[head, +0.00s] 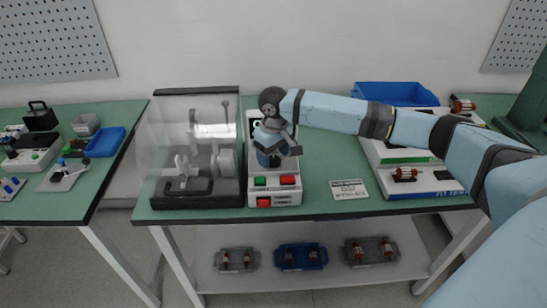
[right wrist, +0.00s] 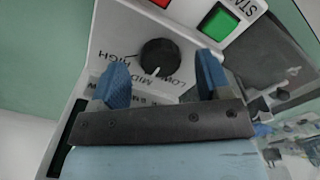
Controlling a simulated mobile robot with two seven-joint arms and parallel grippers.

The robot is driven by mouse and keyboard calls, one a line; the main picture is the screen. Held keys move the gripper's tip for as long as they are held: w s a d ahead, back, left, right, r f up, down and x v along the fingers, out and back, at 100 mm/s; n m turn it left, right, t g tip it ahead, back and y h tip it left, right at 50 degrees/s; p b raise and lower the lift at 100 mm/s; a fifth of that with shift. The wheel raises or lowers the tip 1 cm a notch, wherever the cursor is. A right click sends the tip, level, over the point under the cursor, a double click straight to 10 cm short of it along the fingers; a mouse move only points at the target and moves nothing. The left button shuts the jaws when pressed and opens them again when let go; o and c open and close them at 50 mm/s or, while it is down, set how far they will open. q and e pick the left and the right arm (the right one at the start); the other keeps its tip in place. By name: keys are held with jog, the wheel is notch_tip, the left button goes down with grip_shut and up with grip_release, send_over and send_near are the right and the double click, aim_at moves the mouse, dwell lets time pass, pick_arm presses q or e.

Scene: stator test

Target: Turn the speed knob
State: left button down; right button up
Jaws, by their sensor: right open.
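The speed knob (right wrist: 159,58) is a round black dial with a white pointer mark on a white control panel (right wrist: 110,30). The words LOW, MID and HIGH are printed around it. My right gripper (right wrist: 160,85) is open, its two blue fingers apart with the knob showing between and just beyond their tips. I cannot tell whether they touch it. In the head view my right gripper (head: 277,150) is over the control box (head: 287,197) and hides the knob. My left gripper is not in view.
Green (right wrist: 219,22) and red (right wrist: 247,5) buttons sit close beyond the knob. A clear-covered test rig (head: 190,150) stands directly left of the control box. A label card (head: 348,189) lies to the right, with trays (head: 392,94) farther back.

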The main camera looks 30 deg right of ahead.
jog(key=shift+f, duration=0.55)
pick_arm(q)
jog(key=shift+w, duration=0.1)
